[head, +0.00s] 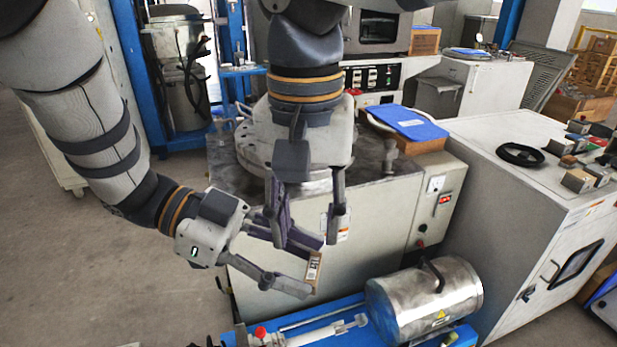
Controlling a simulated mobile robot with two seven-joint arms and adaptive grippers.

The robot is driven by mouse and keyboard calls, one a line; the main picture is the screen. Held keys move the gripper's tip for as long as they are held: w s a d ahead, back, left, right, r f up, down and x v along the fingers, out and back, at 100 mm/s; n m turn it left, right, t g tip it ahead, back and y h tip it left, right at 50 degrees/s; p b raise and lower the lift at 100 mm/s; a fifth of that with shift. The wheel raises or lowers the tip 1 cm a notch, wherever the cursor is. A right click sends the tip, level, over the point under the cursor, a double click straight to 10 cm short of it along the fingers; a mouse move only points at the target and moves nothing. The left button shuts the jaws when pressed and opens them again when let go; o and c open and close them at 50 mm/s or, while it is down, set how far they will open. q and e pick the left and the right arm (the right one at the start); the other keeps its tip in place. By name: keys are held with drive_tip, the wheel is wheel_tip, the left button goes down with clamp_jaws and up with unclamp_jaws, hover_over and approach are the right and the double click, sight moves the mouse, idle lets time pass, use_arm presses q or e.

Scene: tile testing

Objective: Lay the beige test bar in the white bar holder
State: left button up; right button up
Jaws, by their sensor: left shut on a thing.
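My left gripper (314,266) reaches in from the left, low in the head view, with its fingers pointing right. It is shut on a small beige piece with a printed label, which looks like the beige test bar (313,269). The bar stands roughly upright between the fingertips. My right gripper (307,235) hangs down from the top centre, just above and behind the left one. Its fingers are apart with nothing seen between them, and they overlap the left gripper in the picture. I cannot make out the white bar holder for certain.
A grey cabinet (375,225) stands behind the grippers, with a blue-topped box (408,123) on it. Below right, a steel cylinder (425,299) sits on a blue frame (462,333) with a red knob (260,332). A white cabinet (535,215) stands at right. Open floor lies at left.

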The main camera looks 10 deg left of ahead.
sight(313, 272)
wheel_tip(313, 272, down, 6)
drive_tip(key=shift+f, duration=0.15)
clamp_jaws()
use_arm(q)
drive_tip(key=o, duration=1.1)
drive_tip(key=shift+c, duration=0.2)
